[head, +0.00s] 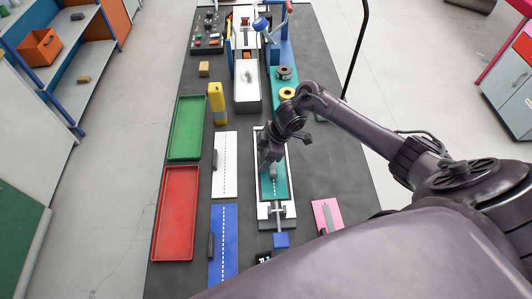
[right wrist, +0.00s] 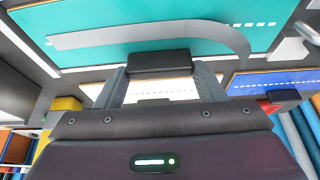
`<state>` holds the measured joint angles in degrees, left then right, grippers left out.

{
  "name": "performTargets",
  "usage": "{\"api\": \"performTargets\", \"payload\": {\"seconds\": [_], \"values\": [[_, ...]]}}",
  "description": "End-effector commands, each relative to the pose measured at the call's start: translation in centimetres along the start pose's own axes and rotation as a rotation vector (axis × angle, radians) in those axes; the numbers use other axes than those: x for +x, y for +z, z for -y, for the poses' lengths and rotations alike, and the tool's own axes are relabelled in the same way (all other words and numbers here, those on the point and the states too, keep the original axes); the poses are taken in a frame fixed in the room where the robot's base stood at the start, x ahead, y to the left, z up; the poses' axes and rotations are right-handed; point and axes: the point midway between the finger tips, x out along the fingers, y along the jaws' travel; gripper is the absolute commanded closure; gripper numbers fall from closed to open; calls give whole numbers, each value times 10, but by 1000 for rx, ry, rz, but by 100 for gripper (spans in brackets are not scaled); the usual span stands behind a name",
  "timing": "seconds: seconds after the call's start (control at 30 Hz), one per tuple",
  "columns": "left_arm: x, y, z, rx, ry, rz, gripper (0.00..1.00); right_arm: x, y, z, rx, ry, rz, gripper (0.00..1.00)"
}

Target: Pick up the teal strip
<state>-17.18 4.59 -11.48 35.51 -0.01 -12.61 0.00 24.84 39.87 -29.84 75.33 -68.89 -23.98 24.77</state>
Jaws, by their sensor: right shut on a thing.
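A teal board (head: 281,187) with a white dashed line lies on a white frame (head: 262,211) in the middle of the dark table. It also fills the top of the right wrist view (right wrist: 200,15). A long, thin grey strip (right wrist: 150,32) with a curved right end shows over the teal surface; I see no separate teal-coloured strip. My right gripper (head: 271,160) is low over the board. In the right wrist view its fingers (right wrist: 160,75) are shut on a dark block (right wrist: 160,61). Whether the block touches the strip or board I cannot tell. My left gripper is not in view.
A green tray (head: 203,128) and a red tray (head: 193,213) lie at the left. White (head: 230,165) and blue (head: 228,250) boards lie beside the frame. A clamp (head: 280,212) stands at its near end. A pink piece (head: 334,204) lies to the right.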

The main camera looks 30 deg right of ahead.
Motion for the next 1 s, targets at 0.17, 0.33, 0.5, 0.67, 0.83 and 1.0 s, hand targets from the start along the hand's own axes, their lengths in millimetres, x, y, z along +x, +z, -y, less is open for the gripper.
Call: {"api": "performTargets", "payload": {"seconds": [0.17,0.33,0.5,0.67,0.83,1.0], "values": [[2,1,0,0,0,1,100,-14,-7,-2,-3,4,-3,61],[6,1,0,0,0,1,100,-44,-19,-2,-6,6,-3,61],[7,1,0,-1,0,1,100,-93,-38,-3,-8,10,0,61],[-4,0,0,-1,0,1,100,-138,-56,-3,-5,10,3,61],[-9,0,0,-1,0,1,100,-166,-68,-1,-2,6,1,61],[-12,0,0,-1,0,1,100,-180,-74,0,-1,2,0,61]]}}
